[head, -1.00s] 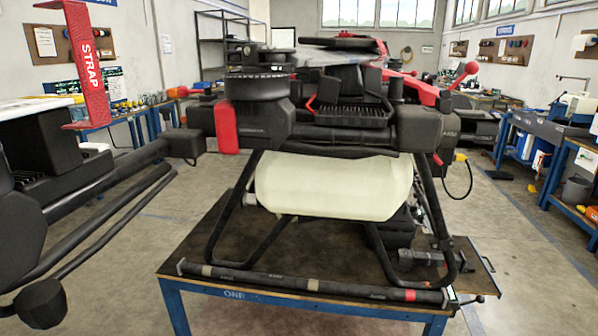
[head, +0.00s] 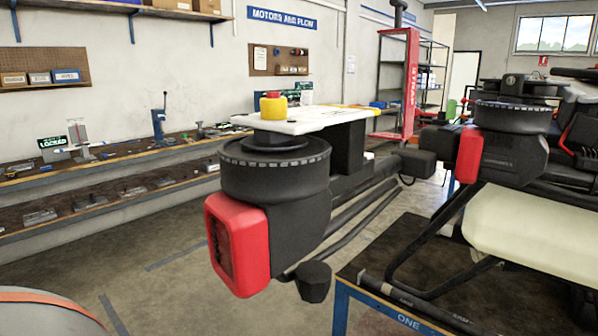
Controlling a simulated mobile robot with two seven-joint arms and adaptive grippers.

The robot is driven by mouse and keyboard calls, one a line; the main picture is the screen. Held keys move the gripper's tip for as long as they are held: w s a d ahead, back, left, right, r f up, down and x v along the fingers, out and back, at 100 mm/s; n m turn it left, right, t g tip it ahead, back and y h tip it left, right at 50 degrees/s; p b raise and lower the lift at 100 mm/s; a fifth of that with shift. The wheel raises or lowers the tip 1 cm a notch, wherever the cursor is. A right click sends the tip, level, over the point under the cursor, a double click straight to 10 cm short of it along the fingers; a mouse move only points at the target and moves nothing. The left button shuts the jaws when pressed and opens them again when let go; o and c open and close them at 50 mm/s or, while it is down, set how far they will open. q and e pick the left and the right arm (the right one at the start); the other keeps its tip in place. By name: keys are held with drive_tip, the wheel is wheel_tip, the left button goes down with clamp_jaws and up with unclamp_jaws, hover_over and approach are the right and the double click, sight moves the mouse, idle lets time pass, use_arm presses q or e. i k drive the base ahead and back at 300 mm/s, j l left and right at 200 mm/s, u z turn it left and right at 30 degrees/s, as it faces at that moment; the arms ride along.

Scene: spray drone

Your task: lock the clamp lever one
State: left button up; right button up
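I cannot make out clamp lever one in the head view. The table marked ONE (head: 408,322) shows at the lower right, cut off by the frame edge. On it stands a drone with a pale tank (head: 525,228) and black tubular legs. One drone arm ends in a black motor pod (head: 275,168) with a red block (head: 237,243), out past the table's left side. A white plate (head: 315,118) above the pod carries a yellow knob with a red top (head: 273,105). Neither of my grippers is in view.
A two-tier wall bench (head: 110,172) on the left holds several small tools and a green LOCKED sign (head: 52,142). A red upright strap stand (head: 411,80) and shelving (head: 437,70) stand behind. The floor (head: 165,270) between bench and drone looks open.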

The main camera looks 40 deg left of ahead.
sight(424, 114)
drive_tip(key=k+j, duration=0.15)
drive_tip(key=j, duration=0.25)
drive_tip(key=k+j, duration=0.15)
drive_tip(key=j, duration=0.25)
drive_tip(key=k+j+z, duration=0.1)
drive_tip(key=j, duration=0.3)
drive_tip(key=k+j, duration=0.25)
drive_tip(key=j, duration=0.15)
drive_tip(key=k+j, duration=0.15)
drive_tip(key=j, duration=0.25)
drive_tip(key=i+j+z, duration=0.1)
drive_tip(key=i+j, duration=0.25)
drive_tip(key=j, duration=0.25)
drive_tip(key=i+j+z, duration=0.15)
drive_tip(key=i+j, duration=0.2)
drive_tip(key=j, duration=0.3)
drive_tip(key=i+j+z, duration=0.15)
drive_tip(key=j, duration=0.2)
drive_tip(key=i+j+z, duration=0.1)
drive_tip(key=j, duration=0.25)
drive_tip(key=i+j+z, duration=0.25)
drive_tip(key=i+j, duration=0.15)
drive_tip(key=j, duration=0.35)
drive_tip(key=i+j+z, duration=0.15)
drive_tip(key=j, duration=0.25)
